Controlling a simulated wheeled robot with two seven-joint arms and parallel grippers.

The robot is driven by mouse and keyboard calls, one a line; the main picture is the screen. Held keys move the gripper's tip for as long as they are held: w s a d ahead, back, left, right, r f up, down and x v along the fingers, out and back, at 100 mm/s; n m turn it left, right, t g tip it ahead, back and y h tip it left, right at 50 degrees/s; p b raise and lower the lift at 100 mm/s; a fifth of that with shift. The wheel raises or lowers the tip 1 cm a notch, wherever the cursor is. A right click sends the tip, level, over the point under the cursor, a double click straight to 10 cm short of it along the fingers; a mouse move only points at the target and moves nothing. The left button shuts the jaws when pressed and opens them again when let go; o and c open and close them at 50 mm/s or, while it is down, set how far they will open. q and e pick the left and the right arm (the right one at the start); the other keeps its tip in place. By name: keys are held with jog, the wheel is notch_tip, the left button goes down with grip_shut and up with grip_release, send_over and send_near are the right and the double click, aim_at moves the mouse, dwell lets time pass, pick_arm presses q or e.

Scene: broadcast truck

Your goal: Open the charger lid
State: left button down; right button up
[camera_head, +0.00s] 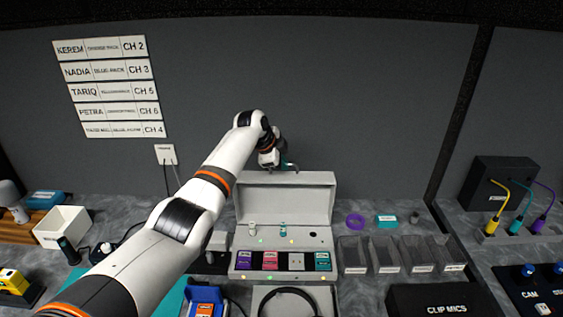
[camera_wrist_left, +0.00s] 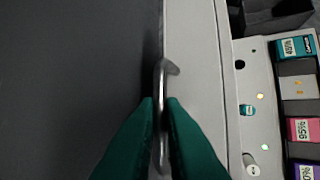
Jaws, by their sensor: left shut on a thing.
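The charger (camera_head: 309,243) is a light grey case on the counter, centre of the head view. Its lid (camera_head: 305,203) stands raised, roughly upright, at the back of the case. My left gripper (camera_head: 287,167) is at the lid's top edge. In the left wrist view its green fingers (camera_wrist_left: 160,108) are shut on a thin metal handle (camera_wrist_left: 161,80) at the edge of the lid (camera_wrist_left: 193,75). My right gripper is not in view.
Clear trays (camera_head: 387,254) and a purple ring (camera_head: 355,221) lie right of the charger. A black "CLIP MICS" case (camera_head: 445,299) is at the front right. A grey case with a black cable (camera_head: 262,297) sits in front. The wall is close behind the lid.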

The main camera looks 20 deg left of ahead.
pick_arm(q)
jog(key=shift+r, duration=0.15)
jog(key=c, duration=1.5)
grip_release()
jog(key=shift+d, duration=0.15)
jog(key=shift+b+v, duration=1.85)
jog(key=shift+v, duration=4.25)
